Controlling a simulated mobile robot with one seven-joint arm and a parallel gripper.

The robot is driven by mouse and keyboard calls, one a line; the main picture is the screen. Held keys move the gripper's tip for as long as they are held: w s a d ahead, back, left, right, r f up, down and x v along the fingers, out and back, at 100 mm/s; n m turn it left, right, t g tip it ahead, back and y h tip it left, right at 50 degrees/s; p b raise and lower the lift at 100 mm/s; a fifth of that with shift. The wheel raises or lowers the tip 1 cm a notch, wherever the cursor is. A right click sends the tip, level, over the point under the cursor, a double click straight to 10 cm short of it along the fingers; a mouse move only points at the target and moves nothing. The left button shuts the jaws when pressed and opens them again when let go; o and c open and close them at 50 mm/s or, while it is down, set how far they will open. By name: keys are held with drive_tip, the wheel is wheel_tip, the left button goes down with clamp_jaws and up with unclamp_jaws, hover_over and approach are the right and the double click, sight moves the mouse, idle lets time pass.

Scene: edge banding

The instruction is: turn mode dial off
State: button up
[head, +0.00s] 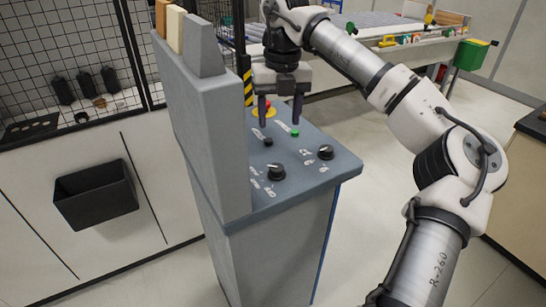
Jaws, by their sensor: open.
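The control panel (311,177) is the sloped grey-blue top of a grey pedestal. Two black dials with white pointer marks sit on its near part: a left dial (276,172) and a right dial (325,152). White labels beside them are too small to read, so I cannot tell which is the mode dial or its setting. A black button (268,142), a green button (295,133) and a red emergency stop on yellow (265,105) sit farther back. My gripper (281,125) is open and empty, pointing down over the back part of the panel, behind both dials.
A tall grey upright (210,130) borders the panel on the left. A black mesh fence (70,60) and an open black bin (95,195) stand farther left. Floor right of the pedestal is clear.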

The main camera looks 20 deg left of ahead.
sight(277, 167)
wheel_tip(277, 167, down, 13)
drive_tip(key=p, duration=0.3)
drive_tip(key=shift+s+a+f+p, duration=0.1)
drive_tip(key=shift+s+a+p, duration=0.05)
drive_tip(key=shift+p, duration=0.15)
drive_tip(key=c, duration=1)
